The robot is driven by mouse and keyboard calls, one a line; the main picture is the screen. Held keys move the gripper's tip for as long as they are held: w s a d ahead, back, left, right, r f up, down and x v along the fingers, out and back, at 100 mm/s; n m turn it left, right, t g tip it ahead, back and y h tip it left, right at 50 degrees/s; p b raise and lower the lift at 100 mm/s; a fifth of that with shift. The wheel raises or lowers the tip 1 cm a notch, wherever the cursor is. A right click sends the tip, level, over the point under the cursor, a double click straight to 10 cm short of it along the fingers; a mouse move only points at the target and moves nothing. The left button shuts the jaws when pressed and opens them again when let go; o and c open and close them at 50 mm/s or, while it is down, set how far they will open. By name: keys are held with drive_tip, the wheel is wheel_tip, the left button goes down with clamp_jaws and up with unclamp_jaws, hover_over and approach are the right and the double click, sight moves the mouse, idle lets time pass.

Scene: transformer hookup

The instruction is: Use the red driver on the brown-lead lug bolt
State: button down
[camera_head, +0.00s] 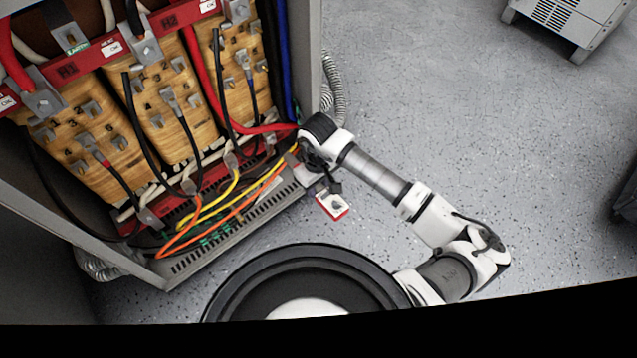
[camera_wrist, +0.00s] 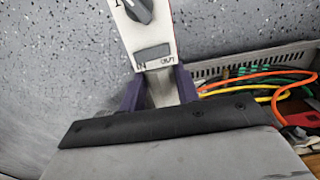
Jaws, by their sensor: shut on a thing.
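My gripper (camera_head: 322,184) is low at the right front corner of the open cabinet, outside it and above the floor. In the wrist view its two purple fingers (camera_wrist: 158,88) are shut on a white-faced device with red edges (camera_wrist: 153,54), which has a black knob and small lettering. The device also shows in the head view (camera_head: 332,206). I cannot tell whether it is the red driver; no other driver is clear. Several metal lugs, such as one lug (camera_head: 190,187), sit along the lower part of the cabinet. I cannot tell which lug has the brown lead.
The cabinet's wooden transformer blocks (camera_head: 178,108) carry several dark leads. Orange (camera_head: 190,234) and yellow cables loop across the front above the slotted grey edge (camera_head: 232,228). A grey corrugated hose (camera_head: 336,92) lies beside the cabinet's right wall.

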drive_tip(key=shift+d+f+b, duration=0.1)
drive_tip(key=shift+b, duration=0.45)
drive_tip(key=shift+w+a+b, duration=0.3)
drive_tip(key=shift+w+a, duration=0.5)
drive_tip(key=shift+w, duration=0.3)
drive_tip(key=shift+w+a+b, duration=0.25)
drive_tip(key=shift+w+a, duration=0.55)
drive_tip(key=shift+w, duration=0.25)
drive_tip(key=shift+b, duration=0.35)
drive_tip(key=shift+w+a, duration=0.45)
drive_tip(key=shift+w, duration=0.25)
drive_tip(key=shift+w+a+b, duration=0.2)
drive_tip(key=shift+b, duration=0.65)
idle(0.9)
idle(1.5)
drive_tip(key=shift+s+d+b, duration=0.3)
drive_tip(key=shift+s+d, duration=0.4)
drive_tip(key=shift+s, duration=0.25)
drive_tip(key=shift+s+d+b, duration=0.25)
drive_tip(key=shift+s+d, duration=0.4)
drive_tip(key=shift+s, duration=0.25)
